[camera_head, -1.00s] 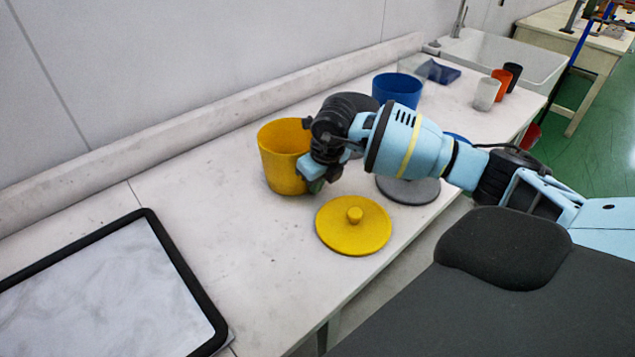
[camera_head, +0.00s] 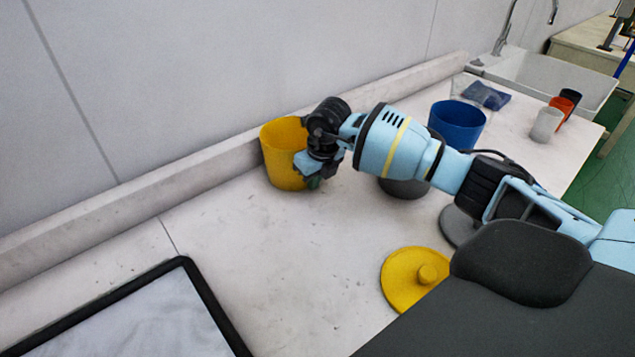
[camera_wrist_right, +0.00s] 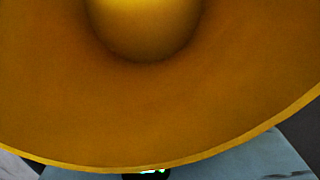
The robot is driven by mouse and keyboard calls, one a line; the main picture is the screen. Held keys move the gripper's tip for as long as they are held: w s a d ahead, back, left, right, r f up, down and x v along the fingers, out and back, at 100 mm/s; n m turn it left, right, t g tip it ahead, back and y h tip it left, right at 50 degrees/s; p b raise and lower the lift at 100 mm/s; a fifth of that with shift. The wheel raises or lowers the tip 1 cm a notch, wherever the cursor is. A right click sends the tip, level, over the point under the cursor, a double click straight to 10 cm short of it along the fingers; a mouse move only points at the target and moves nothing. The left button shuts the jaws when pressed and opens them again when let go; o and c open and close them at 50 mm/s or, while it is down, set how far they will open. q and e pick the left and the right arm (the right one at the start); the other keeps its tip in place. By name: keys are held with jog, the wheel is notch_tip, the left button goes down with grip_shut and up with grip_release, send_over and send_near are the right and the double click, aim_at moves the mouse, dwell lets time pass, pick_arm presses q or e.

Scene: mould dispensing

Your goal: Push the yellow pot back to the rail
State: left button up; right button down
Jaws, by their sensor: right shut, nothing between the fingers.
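The yellow pot (camera_head: 282,165) stands upright and open on the bench, close in front of the rail (camera_head: 190,175) along the wall. I cannot tell whether its back touches the rail. My right gripper (camera_head: 312,180) is shut and empty at the pot's right front side, seemingly against its wall. The gripper and wrist hide part of that side. In the right wrist view the pot's inside (camera_wrist_right: 150,100) fills most of the picture, with its rim low down. My left gripper is not in view.
A yellow lid (camera_head: 400,280) lies near the front edge. A blue pot (camera_head: 458,124) and a dark grey pot (camera_head: 404,188) stand to the right. Several small cups are farther right, by the sink. A black-framed tray (camera_head: 205,300) lies front left. The bench left of the pot is clear.

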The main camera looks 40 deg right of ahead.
aim_at(292, 154)
jog(key=shift+w, duration=0.5)
jog(key=shift+s+r, duration=0.1)
jog(key=shift+s, duration=0.15)
jog(key=v, duration=0.7)
jog(key=shift+r, duration=0.4)
jog(key=shift+s, duration=0.1)
